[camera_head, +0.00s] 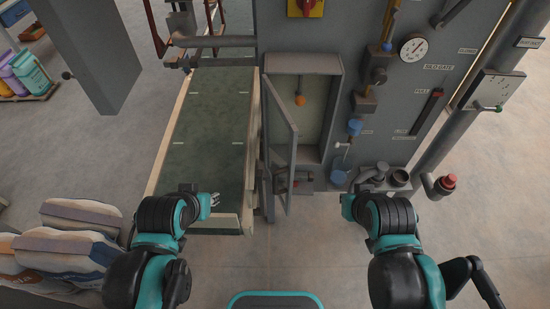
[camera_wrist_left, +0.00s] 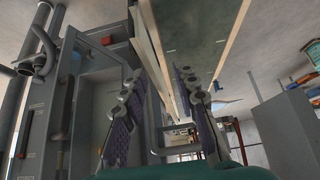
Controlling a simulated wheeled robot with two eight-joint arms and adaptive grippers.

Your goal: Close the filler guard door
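The guard door (camera_head: 292,162) is a grey framed panel. It stands swung open toward me from the left side of a recessed grey cabinet (camera_head: 337,85) in the filler's front. An orange knob (camera_head: 299,100) shows inside the opening. My left gripper (camera_head: 213,200) is left of the door, above the near end of the green conveyor, and apart from the door. In the left wrist view its two fingers (camera_wrist_left: 160,105) are spread with nothing held between them. My right gripper (camera_head: 347,205) is right of the door, in front of the filler; its fingers are mostly hidden by the wrist.
The green conveyor belt (camera_head: 207,130) with raised side rails runs away left of the door. Filled sacks (camera_head: 75,240) lie at the lower left. A gauge (camera_head: 413,47), pipes and a red-topped fitting (camera_head: 448,182) are on the right. The floor between my arms is clear.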

